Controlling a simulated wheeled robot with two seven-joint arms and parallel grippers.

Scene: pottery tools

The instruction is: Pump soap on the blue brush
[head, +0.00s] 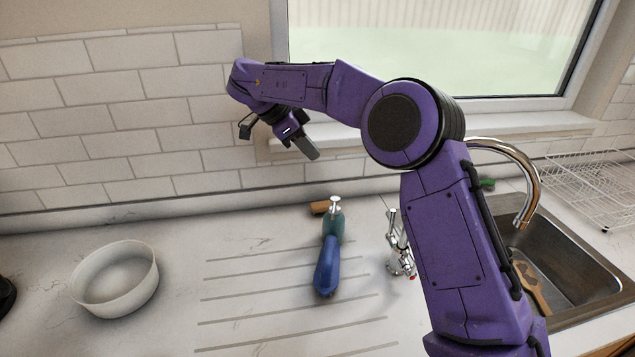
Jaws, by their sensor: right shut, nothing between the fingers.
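A teal soap dispenser (335,222) with a silver pump top stands upright on the ribbed part of the white counter. The blue brush (326,272) lies in front of it, its far end overlapping the dispenser's lower part in this view. I cannot tell whether they touch. My right gripper (308,150) is raised in front of the tiled wall, up and left of the dispenser in the picture. It is shut and empty, apart from both objects. My left gripper is out of view.
A white bowl (116,280) sits at the left. A chrome tap fitting (399,250) stands right of the brush. The sink (575,275) with a curved faucet (525,165) and a wire rack (590,185) are at the right. A small brown object (319,208) lies behind the dispenser.

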